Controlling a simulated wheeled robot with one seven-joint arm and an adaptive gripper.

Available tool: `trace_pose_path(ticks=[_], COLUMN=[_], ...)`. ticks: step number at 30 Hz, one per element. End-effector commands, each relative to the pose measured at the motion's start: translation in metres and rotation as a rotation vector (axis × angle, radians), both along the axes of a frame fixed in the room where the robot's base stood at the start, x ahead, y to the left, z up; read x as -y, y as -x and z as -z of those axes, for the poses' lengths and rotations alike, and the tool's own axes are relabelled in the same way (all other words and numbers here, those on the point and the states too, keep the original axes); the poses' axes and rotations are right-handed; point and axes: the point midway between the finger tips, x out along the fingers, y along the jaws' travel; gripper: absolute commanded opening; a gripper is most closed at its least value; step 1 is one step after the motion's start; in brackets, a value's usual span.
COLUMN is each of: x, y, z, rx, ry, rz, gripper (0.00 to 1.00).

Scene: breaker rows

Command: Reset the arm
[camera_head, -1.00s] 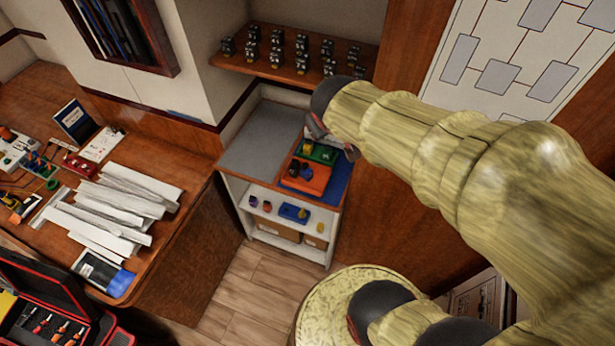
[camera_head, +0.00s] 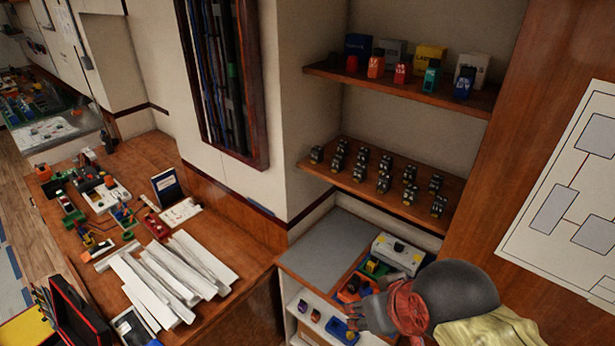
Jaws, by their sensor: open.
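My arm comes in at the lower right, with a dark rounded wrist and a red ring behind my gripper (camera_head: 366,318). My gripper is open, with nothing seen between its fingers. It is over or in front of the cabinet top (camera_head: 325,250), close to an orange tray (camera_head: 352,290) in the picture; I cannot tell whether they touch. The wrist hides the right part of the cabinet.
A white device (camera_head: 399,252) stands at the back of the cabinet top. Above are a shelf of several small black breakers (camera_head: 385,182) and a higher shelf (camera_head: 400,84) with boxes and coloured items. A desk with white strips (camera_head: 165,270) stands left.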

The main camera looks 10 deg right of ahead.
Motion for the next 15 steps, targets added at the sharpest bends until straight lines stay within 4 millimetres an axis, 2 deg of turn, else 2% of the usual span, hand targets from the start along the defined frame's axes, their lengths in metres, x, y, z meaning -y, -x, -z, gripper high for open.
trace_pose_path(ticks=[1,15], x=[0.0,0.0], y=[0.0,0.0], z=[0.014,0.129], rx=[-0.001,-0.001], ry=[0.0,0.001], rz=[0.0,0.0], gripper=[0.41,0.41])
